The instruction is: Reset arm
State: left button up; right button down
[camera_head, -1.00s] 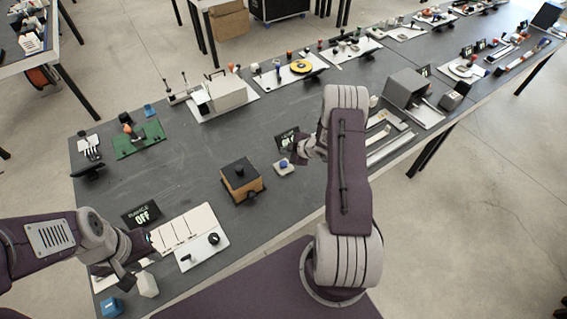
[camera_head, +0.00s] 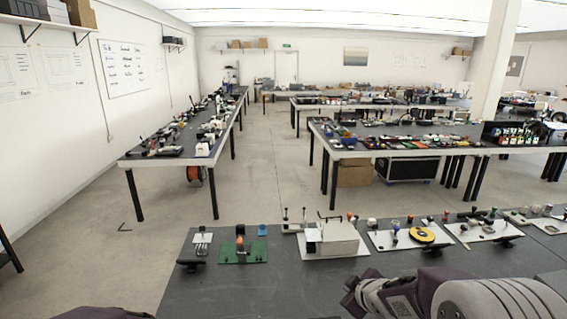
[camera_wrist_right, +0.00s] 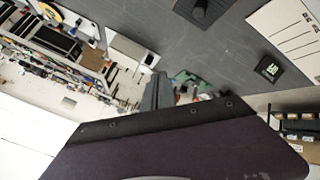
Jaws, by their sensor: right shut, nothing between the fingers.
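My right arm (camera_head: 490,300) comes in at the bottom right of the head view, grey and dark purple, above the near table. Its gripper (camera_head: 352,297) is at the lower middle, pointing left, over the dark table top. It looks empty and apart from the things on the table. In the right wrist view the shut gripper (camera_wrist_right: 157,90) shows as a narrow grey shape above a broad purple body part of mine. A dark purple piece of my left arm (camera_head: 100,313) just shows at the bottom left edge of the head view. My left gripper is out of view.
The near table (camera_head: 260,290) has free room at the front left. Other tables stand beyond open floor (camera_head: 270,180).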

jog(key=s+f+m+g, duration=0.4)
jog(key=s, duration=0.7)
jog(key=s+f+m+g, duration=0.3)
jog(key=s+m+g, duration=0.1)
jog(key=s, duration=0.7)
jog(key=shift+s+a+f+m, duration=0.15)
jog(key=shift+s+f+m, duration=0.2)
jog(key=shift+m, duration=0.45)
